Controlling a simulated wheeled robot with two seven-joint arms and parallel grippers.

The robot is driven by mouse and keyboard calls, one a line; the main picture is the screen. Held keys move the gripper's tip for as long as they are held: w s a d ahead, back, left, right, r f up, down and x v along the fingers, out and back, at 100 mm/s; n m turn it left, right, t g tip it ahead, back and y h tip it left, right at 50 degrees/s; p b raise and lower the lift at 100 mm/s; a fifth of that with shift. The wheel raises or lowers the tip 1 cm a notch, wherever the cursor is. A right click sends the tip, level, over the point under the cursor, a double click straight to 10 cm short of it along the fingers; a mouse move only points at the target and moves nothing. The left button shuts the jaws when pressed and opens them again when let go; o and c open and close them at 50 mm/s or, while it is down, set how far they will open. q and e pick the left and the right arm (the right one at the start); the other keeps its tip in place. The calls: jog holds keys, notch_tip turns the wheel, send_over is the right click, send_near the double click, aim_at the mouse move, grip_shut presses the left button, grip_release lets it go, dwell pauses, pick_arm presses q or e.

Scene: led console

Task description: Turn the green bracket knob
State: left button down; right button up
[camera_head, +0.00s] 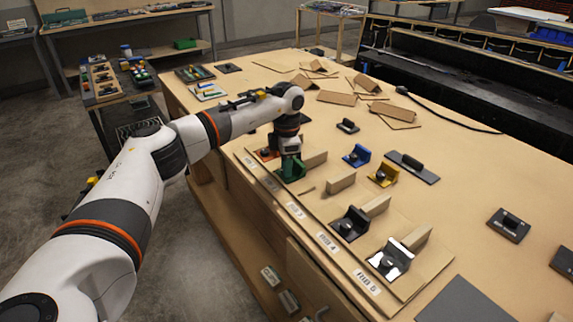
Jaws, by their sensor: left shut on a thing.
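The green bracket (292,172) stands on the wooden fixture board, near the left end of a row of brackets. My left arm reaches in from the left, and my left gripper (290,151) points down right at the green bracket. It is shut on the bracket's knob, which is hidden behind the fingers. How far the knob is turned cannot be seen. My right gripper is not in view.
A red bracket (268,153) is just left of the green one. Blue (357,155) and yellow (383,174) brackets sit to the right. Dark (351,223) and silver (391,259) brackets stand nearer the front. Wooden blocks (341,182) stand close by on the board.

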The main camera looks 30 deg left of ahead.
pick_arm(q)
jog(key=m, duration=0.3)
jog(key=shift+r+m, duration=0.15)
jog(key=shift+m, duration=0.25)
jog(key=m, duration=0.4)
jog(key=shift+w+r+m, duration=0.1)
jog(key=shift+m, duration=0.2)
jog(key=m, duration=0.4)
jog(key=shift+m+b, duration=0.3)
jog(key=shift+m, duration=1.8)
